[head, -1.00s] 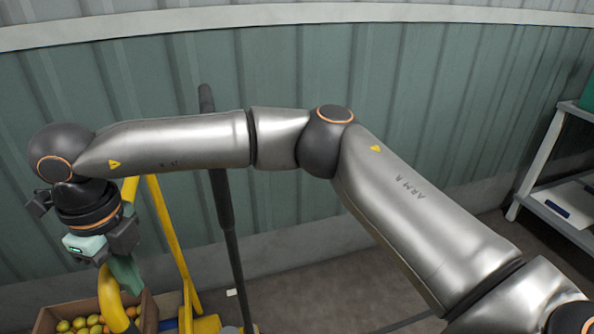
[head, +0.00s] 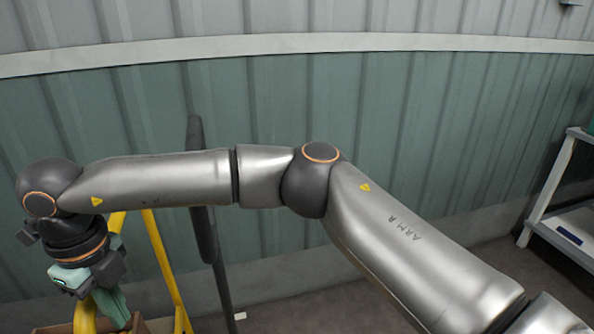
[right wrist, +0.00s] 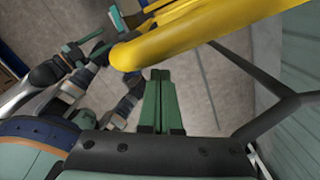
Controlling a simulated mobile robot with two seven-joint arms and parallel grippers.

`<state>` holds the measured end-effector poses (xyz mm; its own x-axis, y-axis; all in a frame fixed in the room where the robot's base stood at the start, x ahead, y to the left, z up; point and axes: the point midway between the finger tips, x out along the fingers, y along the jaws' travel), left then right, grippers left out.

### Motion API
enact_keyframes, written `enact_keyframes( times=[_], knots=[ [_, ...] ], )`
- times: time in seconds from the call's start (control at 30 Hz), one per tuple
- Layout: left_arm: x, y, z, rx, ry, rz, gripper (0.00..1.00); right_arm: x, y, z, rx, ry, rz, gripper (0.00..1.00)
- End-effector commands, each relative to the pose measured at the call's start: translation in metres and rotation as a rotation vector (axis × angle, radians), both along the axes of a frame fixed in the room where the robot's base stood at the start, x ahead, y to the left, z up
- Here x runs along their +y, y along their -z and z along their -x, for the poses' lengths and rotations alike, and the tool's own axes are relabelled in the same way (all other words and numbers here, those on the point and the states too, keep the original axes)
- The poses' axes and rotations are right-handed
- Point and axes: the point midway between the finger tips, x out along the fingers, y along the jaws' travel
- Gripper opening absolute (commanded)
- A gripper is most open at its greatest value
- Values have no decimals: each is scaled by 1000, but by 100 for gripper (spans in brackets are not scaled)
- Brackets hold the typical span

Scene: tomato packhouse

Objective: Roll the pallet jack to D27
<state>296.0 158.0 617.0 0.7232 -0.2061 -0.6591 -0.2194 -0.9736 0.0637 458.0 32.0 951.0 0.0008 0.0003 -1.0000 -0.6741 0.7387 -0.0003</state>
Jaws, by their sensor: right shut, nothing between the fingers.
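The yellow tubular frame (head: 165,262), which looks like part of the pallet jack, stands at lower left in the head view; its lower part is out of frame. My right gripper (head: 112,305) is at its left side, pointing down. In the right wrist view its green fingers (right wrist: 160,92) are shut and empty. A thick yellow bar (right wrist: 200,38) crosses just beyond their tips; I cannot tell whether they touch it. Teal and dark arm parts at left in that view may be my left arm; its gripper's state is unclear. No D27 marking is visible.
A green corrugated wall (head: 400,120) closes off the back. A dark upright pole (head: 205,235) stands before it, partly behind my right arm. A grey shelf (head: 545,195) stands at right. Some grey floor shows between. A carton edge (head: 60,328) shows at bottom left.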

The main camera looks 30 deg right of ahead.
Motion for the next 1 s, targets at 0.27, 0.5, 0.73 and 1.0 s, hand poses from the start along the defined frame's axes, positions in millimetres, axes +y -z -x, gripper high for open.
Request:
enact_keyframes(
  times=[0.27,0.5,0.73,1.0],
  knots=[
    [3,2,8,26,2,-11,50,14,-1,-4,1,-1,0,0],
    [2,-3,8,27,2,-10,50,27,-2,-8,-2,0,-6,0],
    [2,-5,7,23,1,-7,50,30,-1,-9,-2,0,-5,0],
    [1,-6,5,19,1,-6,50,27,0,-9,0,0,-1,0]
  ],
)
